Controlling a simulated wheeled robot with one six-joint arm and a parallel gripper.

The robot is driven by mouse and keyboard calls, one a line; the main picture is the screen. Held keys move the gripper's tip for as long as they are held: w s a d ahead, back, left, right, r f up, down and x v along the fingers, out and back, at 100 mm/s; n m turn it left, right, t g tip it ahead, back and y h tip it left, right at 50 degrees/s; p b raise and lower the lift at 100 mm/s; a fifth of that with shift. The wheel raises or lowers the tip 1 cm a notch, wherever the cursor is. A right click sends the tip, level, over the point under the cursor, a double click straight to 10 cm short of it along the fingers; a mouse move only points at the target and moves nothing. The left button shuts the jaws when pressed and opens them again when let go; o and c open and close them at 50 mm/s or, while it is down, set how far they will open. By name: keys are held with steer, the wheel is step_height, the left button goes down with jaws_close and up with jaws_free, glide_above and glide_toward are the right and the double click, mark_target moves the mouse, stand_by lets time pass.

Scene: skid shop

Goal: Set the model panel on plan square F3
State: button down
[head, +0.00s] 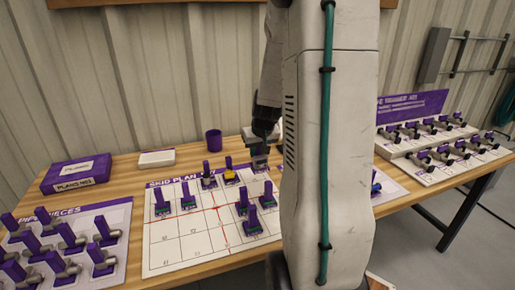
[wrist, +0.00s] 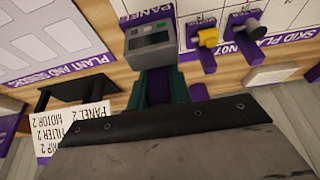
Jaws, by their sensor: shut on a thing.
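The model panel (wrist: 152,42) is a small grey box with a dark screen face, on a purple stem. My gripper (wrist: 160,88) is shut on it in the wrist view. In the head view my gripper (head: 260,158) is at the far edge of the plan board, beside the yellow model; whether the panel touches the board is unclear. The skid plan board (head: 190,248) is white with a grid, red lines and a purple header. I cannot make out square F3; my arm hides the board's right part.
Several purple models (head: 252,224) stand on the plan board. A yellow model (head: 229,174) is just left of my gripper. Pipe pieces (head: 66,240) fill the left board, and a rack of parts (head: 425,150) stands right. A purple cup (head: 214,140) stands behind.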

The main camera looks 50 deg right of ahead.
mark_target(258, 160)
steer(key=shift+f, duration=1.95)
steer(key=shift+f, duration=1.8)
steer(key=shift+f, duration=0.65)
steer(key=c, duration=1.2)
jaws_free()
steer(key=shift+r, duration=0.1)
steer(key=shift+r, duration=0.45)
steer(key=shift+r, duration=0.1)
